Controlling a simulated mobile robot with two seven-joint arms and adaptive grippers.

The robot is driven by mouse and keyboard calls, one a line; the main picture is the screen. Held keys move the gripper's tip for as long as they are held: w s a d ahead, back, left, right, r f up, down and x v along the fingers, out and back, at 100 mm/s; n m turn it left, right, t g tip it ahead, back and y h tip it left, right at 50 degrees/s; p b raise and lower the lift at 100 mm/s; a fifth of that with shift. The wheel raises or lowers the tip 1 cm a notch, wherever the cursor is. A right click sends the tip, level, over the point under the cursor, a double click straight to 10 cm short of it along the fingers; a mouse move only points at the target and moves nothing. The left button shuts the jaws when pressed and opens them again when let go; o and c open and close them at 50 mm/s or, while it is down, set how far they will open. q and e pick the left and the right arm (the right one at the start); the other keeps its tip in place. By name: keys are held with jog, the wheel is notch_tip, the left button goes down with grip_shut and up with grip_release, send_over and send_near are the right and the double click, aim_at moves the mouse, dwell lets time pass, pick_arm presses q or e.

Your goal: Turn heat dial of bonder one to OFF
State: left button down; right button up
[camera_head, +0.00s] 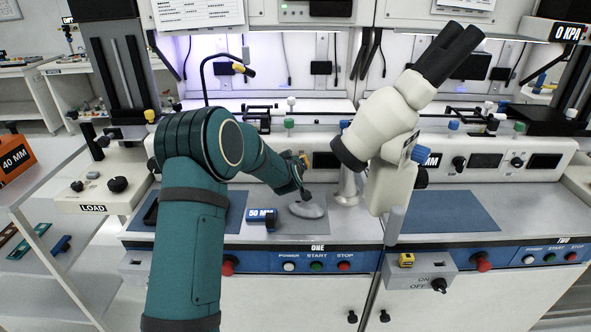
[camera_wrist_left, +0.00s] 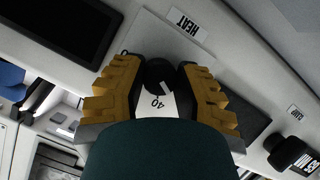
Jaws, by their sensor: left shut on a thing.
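Bonder one is the left station on the bench, marked by the ONE label (camera_head: 318,247). My left gripper (camera_head: 303,172) reaches its front panel from the left, and its wrist hides the heat dial in the head view. In the left wrist view, the black heat dial (camera_wrist_left: 160,73) sits between the two yellow fingers of my left gripper (camera_wrist_left: 158,80), which is shut on it. The HEAT label (camera_wrist_left: 187,24) and an upside-down 40 mark are beside the dial. I cannot read the dial's setting. My right gripper is not in view.
A white microscope (camera_head: 395,115) stands just right of my left gripper. A blue 50 MM block (camera_head: 262,217) and a grey rounded object (camera_head: 307,208) lie on the bench below it. A blue mat (camera_head: 443,211) in front of bonder two is clear.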

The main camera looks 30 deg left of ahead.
pick_arm(q)
jog(key=n+t+h, duration=0.1)
jog(key=n, duration=0.2)
jog(key=shift+n+t+h, duration=0.4)
dwell(0.4)
jog(key=c, duration=0.6)
grip_release()
jog(key=shift+w, duration=0.1)
jog(key=v, duration=1.2)
jog(key=shift+a+f, duration=0.1)
